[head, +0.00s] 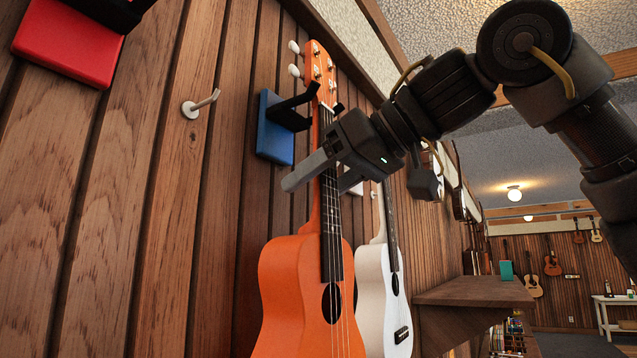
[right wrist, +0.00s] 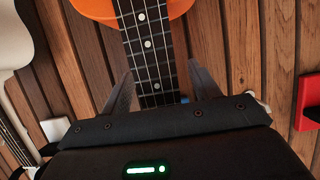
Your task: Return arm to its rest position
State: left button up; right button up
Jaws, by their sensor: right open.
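My right gripper (head: 322,186) is open at the neck of an orange ukulele (head: 300,285). One finger shows left of the neck and the other on its right in the head view. In the right wrist view the fretboard (right wrist: 150,50) runs between the two spread fingers (right wrist: 161,85), with gaps on both sides. I cannot tell how deep the neck sits between them. The ukulele hangs upright by its head at a blue wall hanger (head: 274,130). My right arm reaches in from the upper right. My left gripper is not in view.
A white ukulele (head: 372,300) hangs just behind the orange one. A red hanger (head: 68,40) and a small white peg (head: 200,104) stick out of the wood-plank wall. A wooden counter (head: 475,292) stands at the right. Free room lies right of the ukuleles, towards the far guitars.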

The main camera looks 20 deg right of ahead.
jog(key=shift+s+d, duration=0.65)
jog(key=shift+s, duration=0.15)
jog(key=shift+s+d+r+b, duration=0.1)
jog(key=shift+s+d+b, duration=0.2)
jog(key=shift+s+d, duration=0.6)
jog(key=shift+a, duration=0.1)
jog(key=shift+s+d+r, duration=0.15)
jog(key=shift+s+d, duration=0.05)
jog(key=shift+s, duration=0.05)
jog(key=p+v, duration=0.1)
jog(key=v, duration=0.9)
jog(key=shift+p, duration=0.35)
